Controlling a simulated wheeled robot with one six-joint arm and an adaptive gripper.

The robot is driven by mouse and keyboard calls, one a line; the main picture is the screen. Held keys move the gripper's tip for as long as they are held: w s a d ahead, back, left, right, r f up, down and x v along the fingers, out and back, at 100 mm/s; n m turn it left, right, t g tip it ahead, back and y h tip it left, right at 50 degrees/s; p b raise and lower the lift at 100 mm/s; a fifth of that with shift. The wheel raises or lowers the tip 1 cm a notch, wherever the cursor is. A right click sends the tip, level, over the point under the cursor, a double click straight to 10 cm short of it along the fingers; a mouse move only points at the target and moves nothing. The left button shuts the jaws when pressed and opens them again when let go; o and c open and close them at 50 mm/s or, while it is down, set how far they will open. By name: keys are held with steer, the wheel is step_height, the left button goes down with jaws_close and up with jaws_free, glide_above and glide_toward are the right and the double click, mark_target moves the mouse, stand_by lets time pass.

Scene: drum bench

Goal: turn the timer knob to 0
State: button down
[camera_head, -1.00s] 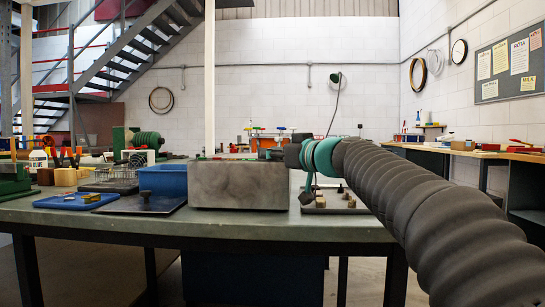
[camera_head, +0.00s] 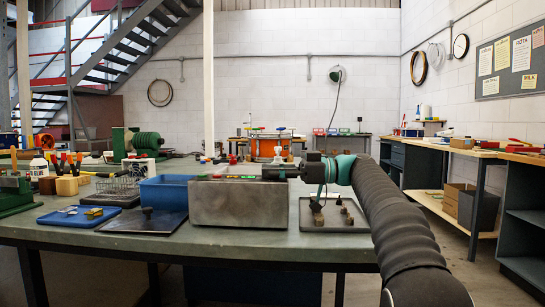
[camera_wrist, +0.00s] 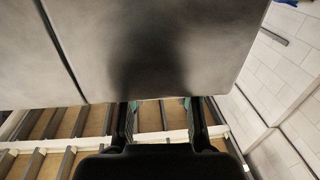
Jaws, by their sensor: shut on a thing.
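A grey metal box (camera_head: 238,205) stands on the bench in the middle of the head view. My gripper (camera_head: 268,173) reaches in from the right, level with the box's top edge, and its fingers point left. In the wrist view my gripper (camera_wrist: 160,115) has its two dark fingers a gap apart, running up to the edge of a grey metal panel (camera_wrist: 150,50) that hides the tips. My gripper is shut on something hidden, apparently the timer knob. The knob itself, its pointer and the 0 mark are not visible in either view.
A blue bin (camera_head: 165,192) and a dark plate with a knob (camera_head: 145,220) stand left of the box. A tray with small blocks (camera_head: 335,214) lies to its right. Coloured strips (camera_head: 228,177) show over the box's top edge. The front bench strip is clear.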

steer(key=shift+r+n+g+p, duration=0.1)
steer(key=shift+n+g+p, duration=0.6)
steer(key=shift+g+p, duration=0.4)
steer(key=c, duration=0.8)
jaws_free()
steer(key=shift+v, duration=3.75)
steer(key=shift+w+r, duration=0.1)
